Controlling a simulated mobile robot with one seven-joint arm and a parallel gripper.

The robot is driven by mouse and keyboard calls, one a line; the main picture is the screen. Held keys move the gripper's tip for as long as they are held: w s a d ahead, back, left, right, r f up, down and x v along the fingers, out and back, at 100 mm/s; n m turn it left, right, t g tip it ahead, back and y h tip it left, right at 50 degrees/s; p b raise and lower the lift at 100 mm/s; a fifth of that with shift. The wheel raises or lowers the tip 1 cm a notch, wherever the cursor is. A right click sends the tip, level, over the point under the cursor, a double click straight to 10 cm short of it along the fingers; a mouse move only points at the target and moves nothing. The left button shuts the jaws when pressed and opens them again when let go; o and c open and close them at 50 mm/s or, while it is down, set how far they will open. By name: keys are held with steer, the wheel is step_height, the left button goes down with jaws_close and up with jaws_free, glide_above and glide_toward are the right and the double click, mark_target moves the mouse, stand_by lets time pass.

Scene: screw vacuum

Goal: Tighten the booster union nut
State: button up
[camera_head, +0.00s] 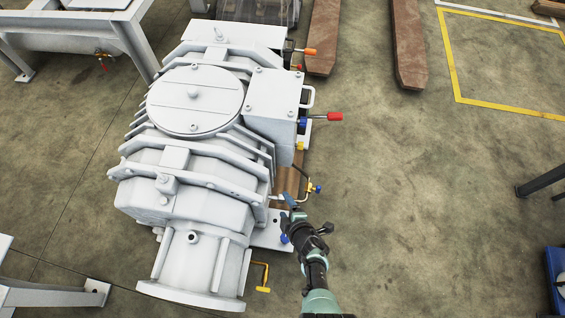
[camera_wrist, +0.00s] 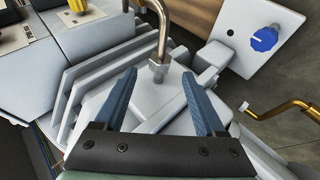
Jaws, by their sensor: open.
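The union nut (camera_wrist: 159,73) is a small grey metal hex at the foot of a curved steel pipe (camera_wrist: 163,25) in the wrist view. It sits on the pale housing of the booster machine (camera_head: 190,165). My gripper (camera_wrist: 158,76) is open and empty, with its two blue fingers to the left and right of the nut in the picture. I see no finger touching the nut, and the exact height gap cannot be told. In the head view my gripper (camera_head: 290,201) is at the machine's lower right side, and the nut is too small to make out there.
A white plate with a blue knob (camera_wrist: 264,39) stands right of the pipe in the wrist view, with a brass-coloured handle (camera_wrist: 290,112) below it. Red-handled valve (camera_head: 328,117) and yellow crank (camera_head: 263,278) stick out from the machine's right side.

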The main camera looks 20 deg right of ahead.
steer(key=p+v, duration=0.5)
steer(key=v, duration=0.1)
steer(key=shift+s+r, duration=0.2)
stand_by(0.4)
